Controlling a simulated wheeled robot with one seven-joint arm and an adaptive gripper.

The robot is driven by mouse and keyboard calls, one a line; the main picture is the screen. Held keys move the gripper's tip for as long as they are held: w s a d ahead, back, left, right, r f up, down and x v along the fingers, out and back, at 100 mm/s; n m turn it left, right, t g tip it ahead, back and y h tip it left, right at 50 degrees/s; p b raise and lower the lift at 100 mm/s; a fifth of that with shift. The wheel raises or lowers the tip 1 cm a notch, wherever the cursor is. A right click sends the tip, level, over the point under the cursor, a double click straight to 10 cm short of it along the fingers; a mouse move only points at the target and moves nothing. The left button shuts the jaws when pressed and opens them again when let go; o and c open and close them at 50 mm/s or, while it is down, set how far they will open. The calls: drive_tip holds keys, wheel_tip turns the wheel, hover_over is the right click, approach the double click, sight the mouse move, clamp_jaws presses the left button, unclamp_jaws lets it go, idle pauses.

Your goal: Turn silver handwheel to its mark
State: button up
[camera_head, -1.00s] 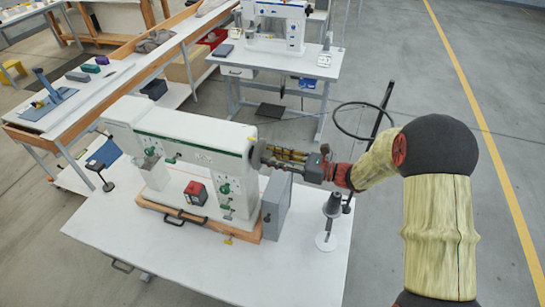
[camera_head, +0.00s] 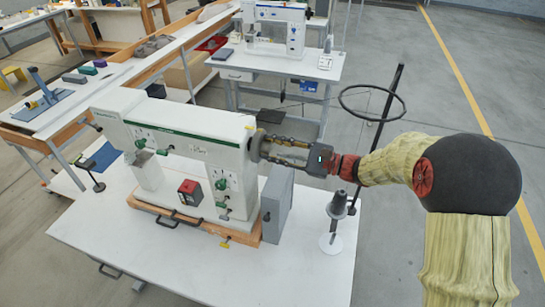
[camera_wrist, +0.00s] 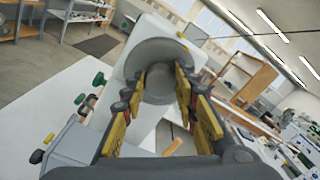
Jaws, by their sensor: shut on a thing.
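The silver handwheel (camera_head: 255,146) is on the right end of the white and green machine (camera_head: 180,125). In the wrist view it is a round grey disc (camera_wrist: 150,49) with a protruding middle, and a small yellow mark (camera_wrist: 181,36) shows near its upper right edge. My gripper (camera_head: 266,148) reaches it from the right. Its fingers (camera_wrist: 158,85) lie on either side of the wheel's middle part and are shut on it. The fingers hide part of the wheel, and the exact contact is hard to see.
A grey box (camera_head: 277,203) stands below the wheel at the machine's right end. A thread stand (camera_head: 337,205) and a pole with a black ring (camera_head: 372,101) stand close to my arm. A red and black box (camera_head: 190,192) sits by the machine's base.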

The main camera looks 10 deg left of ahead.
drive_tip(key=shift+f+n+b, duration=0.1)
drive_tip(key=shift+n+b, duration=0.8)
drive_tip(key=shift+b, duration=0.05)
drive_tip(key=o, duration=1.1)
drive_tip(key=shift+c, duration=0.2)
drive_tip(key=shift+o, duration=0.5)
drive_tip(key=shift+d, duration=0.15)
drive_tip(key=s+d, duration=0.2)
drive_tip(key=d, duration=0.9)
drive_tip(key=shift+d, duration=0.3)
drive_tip(key=shift+w+f, duration=0.1)
drive_tip(key=shift+f, duration=0.05)
